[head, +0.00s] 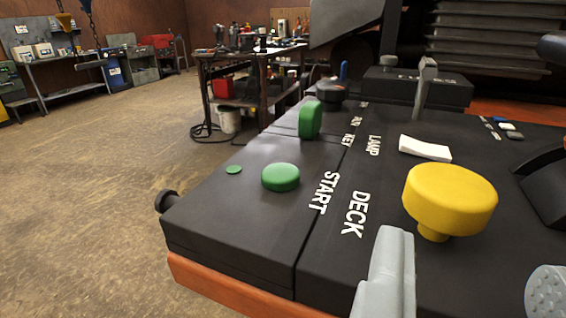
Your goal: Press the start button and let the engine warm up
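The start button is a round green cap (281,177) on the black control panel (225,215), left of the white word START. It stands a little above the panel surface, and nothing touches it. An upright green key knob (310,119) stands behind, near the words KEY and RUN.
A knurled grey part (548,292) is at lower right. A workbench (250,54) stands behind; the floor (90,170) at left is clear.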

